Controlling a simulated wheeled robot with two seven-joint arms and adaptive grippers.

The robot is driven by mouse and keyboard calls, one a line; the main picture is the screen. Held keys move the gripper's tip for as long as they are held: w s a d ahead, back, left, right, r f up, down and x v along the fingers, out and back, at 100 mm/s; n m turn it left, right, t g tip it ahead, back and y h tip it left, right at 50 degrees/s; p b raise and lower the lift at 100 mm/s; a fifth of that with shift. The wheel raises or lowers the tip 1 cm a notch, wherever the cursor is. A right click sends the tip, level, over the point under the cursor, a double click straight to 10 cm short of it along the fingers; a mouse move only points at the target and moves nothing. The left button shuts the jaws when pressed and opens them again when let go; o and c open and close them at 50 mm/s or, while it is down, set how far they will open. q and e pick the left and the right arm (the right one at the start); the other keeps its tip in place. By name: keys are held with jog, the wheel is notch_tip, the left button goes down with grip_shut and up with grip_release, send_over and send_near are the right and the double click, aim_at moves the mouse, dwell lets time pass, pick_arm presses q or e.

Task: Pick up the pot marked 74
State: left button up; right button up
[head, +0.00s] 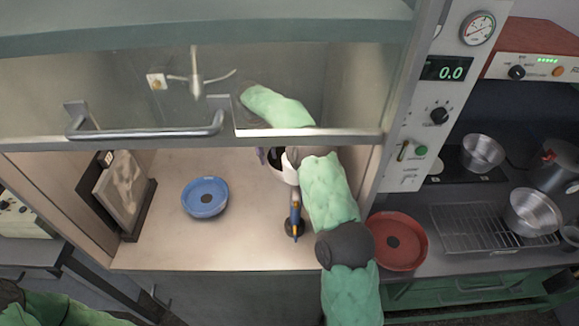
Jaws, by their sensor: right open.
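No number 74 is readable on any vessel in the head view. My right arm reaches into the hooded bench, and my right gripper (277,160) is largely hidden by my own wrist, near a white rounded shape with a dark middle; I cannot tell if that is a pot. The gripper is open. Possible pots are a steel pot (483,152) on the dark hob at the right, another steel pot (531,212) on the wire rack, and a dark grey pot (553,165) at the right edge. My right gripper is far left of these. My left gripper is out of view.
A blue round dish (205,198) sits on the bench, and a red one (397,241) right of my arm. A blue-and-orange tool (295,215) stands close by my arm. A glass sash with a handle (145,125) hangs over the bench. A framed panel (122,190) stands left.

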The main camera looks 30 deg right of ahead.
aim_at(275, 165)
jog(key=f, duration=0.1)
jog(key=s+f+b, duration=0.1)
jog(key=f, duration=0.2)
jog(key=shift+s+d+b, duration=0.15)
jog(key=shift+s+b, duration=0.2)
jog(key=shift+s, duration=0.05)
jog(key=shift+f, duration=0.45)
jog(key=shift+s, duration=0.1)
grip_shut()
